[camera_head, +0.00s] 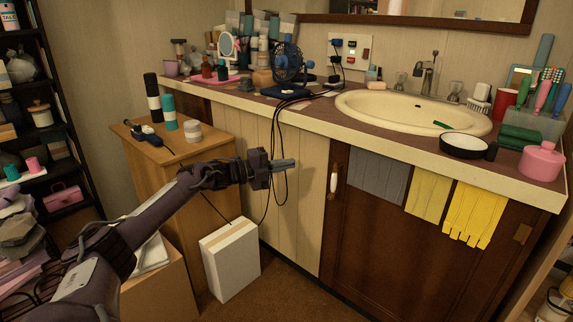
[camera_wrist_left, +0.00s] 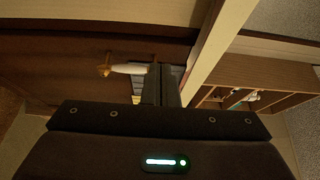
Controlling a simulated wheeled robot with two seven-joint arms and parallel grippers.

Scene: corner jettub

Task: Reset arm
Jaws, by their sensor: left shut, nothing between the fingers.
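My left arm comes in from the lower left in the head view. Its gripper (camera_head: 284,164) is shut and empty, in the air in front of the pale side panel of the sink counter. In the left wrist view the shut fingers (camera_wrist_left: 163,85) point toward the cabinet front. A white cabinet handle (camera_wrist_left: 128,69) appears just beyond and left of the fingers there. The same handle (camera_head: 334,180) is right of the gripper in the head view, apart from it. My right gripper is in neither view.
The counter (camera_head: 300,112) holds a sink (camera_head: 400,107), a blue fan (camera_head: 288,62), a pink jar (camera_head: 541,161) and bottles. Black cables (camera_head: 276,150) hang close to the gripper. Cloths (camera_head: 470,212) hang over the cabinet. A white box (camera_head: 231,262) stands below; a wooden stand (camera_head: 165,185) is left.

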